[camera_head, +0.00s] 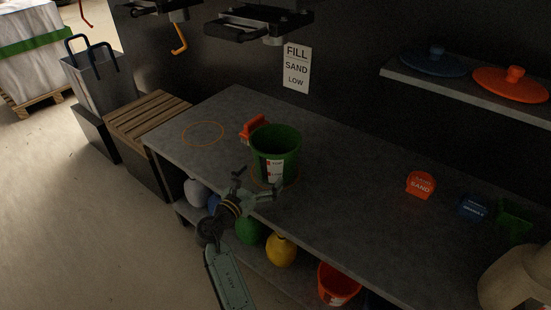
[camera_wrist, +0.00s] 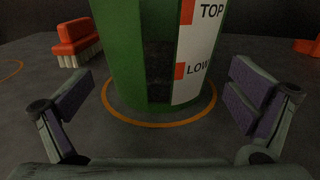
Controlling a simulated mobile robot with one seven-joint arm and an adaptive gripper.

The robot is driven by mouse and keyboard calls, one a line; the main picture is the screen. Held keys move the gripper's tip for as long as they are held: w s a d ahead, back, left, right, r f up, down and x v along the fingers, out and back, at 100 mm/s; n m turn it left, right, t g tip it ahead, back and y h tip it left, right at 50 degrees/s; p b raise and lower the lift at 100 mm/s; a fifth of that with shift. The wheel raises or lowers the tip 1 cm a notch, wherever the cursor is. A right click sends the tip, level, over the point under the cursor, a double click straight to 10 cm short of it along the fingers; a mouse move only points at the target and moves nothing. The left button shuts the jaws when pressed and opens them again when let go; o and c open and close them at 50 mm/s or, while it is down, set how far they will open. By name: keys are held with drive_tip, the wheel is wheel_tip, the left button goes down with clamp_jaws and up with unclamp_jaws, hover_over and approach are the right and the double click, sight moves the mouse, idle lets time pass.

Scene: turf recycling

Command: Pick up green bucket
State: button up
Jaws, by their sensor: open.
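The green bucket (camera_head: 276,150) stands upright on the grey workbench, inside an orange ring marked on its top. In the wrist view the bucket (camera_wrist: 130,50) fills the upper middle, with a white label reading TOP and LOW and a dark vertical strip on its front. My gripper (camera_head: 256,186) is at the bench's front edge, just in front of the bucket. In the wrist view my gripper (camera_wrist: 160,105) is open, its two fingers spread to the left and right of the bucket. The fingers look apart from the bucket, and nothing is held.
An orange brush (camera_head: 253,126) lies just left of the bucket. An empty orange ring (camera_head: 203,134) is further left. Orange (camera_head: 420,185), blue (camera_head: 472,207) and green (camera_head: 515,220) items sit to the right. A shelf (camera_head: 460,88) with lids hangs behind. The bench between is clear.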

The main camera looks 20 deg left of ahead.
drive_tip(key=shift+x, duration=1.05)
drive_tip(key=c, duration=1.8)
drive_tip(key=shift+r, duration=0.1)
drive_tip(key=shift+c, duration=0.2)
